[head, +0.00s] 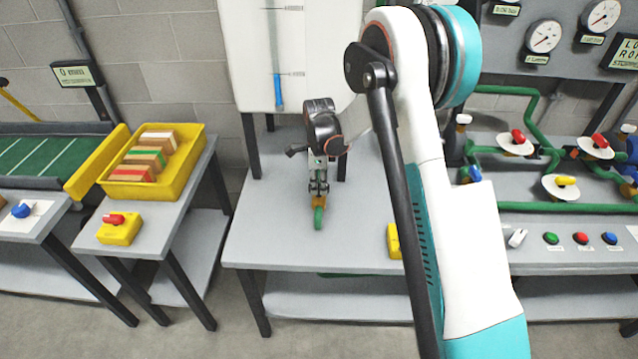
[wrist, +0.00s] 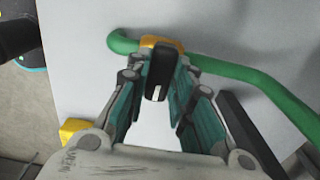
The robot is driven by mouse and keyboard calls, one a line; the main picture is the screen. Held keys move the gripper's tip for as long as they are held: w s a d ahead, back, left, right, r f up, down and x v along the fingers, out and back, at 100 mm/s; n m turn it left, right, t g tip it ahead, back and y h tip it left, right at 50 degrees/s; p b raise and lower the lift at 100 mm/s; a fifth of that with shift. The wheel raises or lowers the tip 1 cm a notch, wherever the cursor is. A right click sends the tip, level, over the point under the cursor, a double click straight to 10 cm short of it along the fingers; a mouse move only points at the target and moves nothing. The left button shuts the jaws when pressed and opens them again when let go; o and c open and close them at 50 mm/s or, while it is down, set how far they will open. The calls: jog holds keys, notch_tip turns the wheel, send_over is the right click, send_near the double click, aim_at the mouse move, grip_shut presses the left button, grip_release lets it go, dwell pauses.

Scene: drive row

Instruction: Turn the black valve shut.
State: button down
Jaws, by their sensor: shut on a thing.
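The black valve handle (wrist: 158,84) shows in the wrist view between my fingers, with a white mark on its near end. It points roughly along the fingers, away from the green pipe. Its yellow body (wrist: 149,41) sits on the green pipe (wrist: 238,71). My gripper (wrist: 160,76) is shut on the handle, one finger on each side. In the head view my gripper (head: 318,186) points down above the yellow valve body (head: 319,202) and the green pipe end (head: 318,219). The handle is hidden there by my fingers.
A white tank (head: 240,60) stands behind the middle table (head: 270,225). A yellow box with a red handle (head: 117,232) and a yellow crate (head: 195,158) of coloured blocks are at left. Another yellow box (head: 394,242) is partly behind my arm. Pipes and gauges fill the right.

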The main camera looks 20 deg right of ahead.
aim_at(319, 185)
dwell(0.3)
jog(key=c, duration=1.4)
grip_release()
notch_tip(319, 185, up, 12)
